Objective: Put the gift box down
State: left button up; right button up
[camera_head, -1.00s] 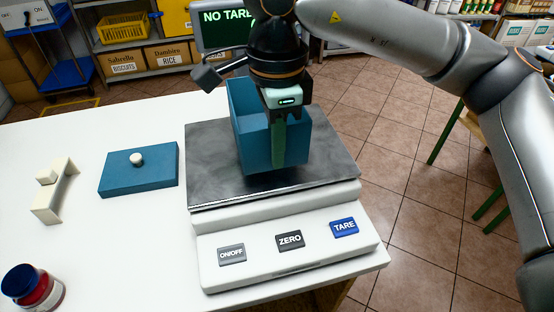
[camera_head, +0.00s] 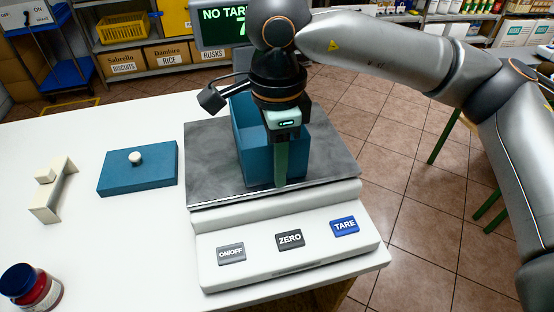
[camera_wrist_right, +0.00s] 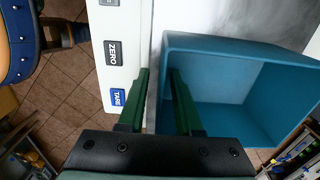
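The gift box is a blue open-topped box (camera_head: 255,155) standing on the scale's dark metal plate (camera_head: 215,150). My right gripper (camera_head: 281,180) reaches down at its near wall, with one green finger in front of the wall. In the right wrist view, the fingers (camera_wrist_right: 160,85) straddle the wall of the box (camera_wrist_right: 225,85), one outside and one inside, with a gap beside the wall; the gripper looks open. A flat blue lid (camera_head: 140,172) with a white knob lies on the table to the left. My left gripper is out of view.
The scale (camera_head: 290,255) has ON/OFF, ZERO and TARE buttons along its front. Its display (camera_head: 222,22) is partly hidden by my arm. A white stand (camera_head: 50,190) and a dark-lidded jar (camera_head: 30,287) are on the white table (camera_head: 100,240). Free table lies around the lid.

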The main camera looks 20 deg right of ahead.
notch_tip(320, 180, up, 12)
jog(key=shift+r+p, duration=0.2)
jog(key=shift+p, duration=0.45)
dwell(1.3)
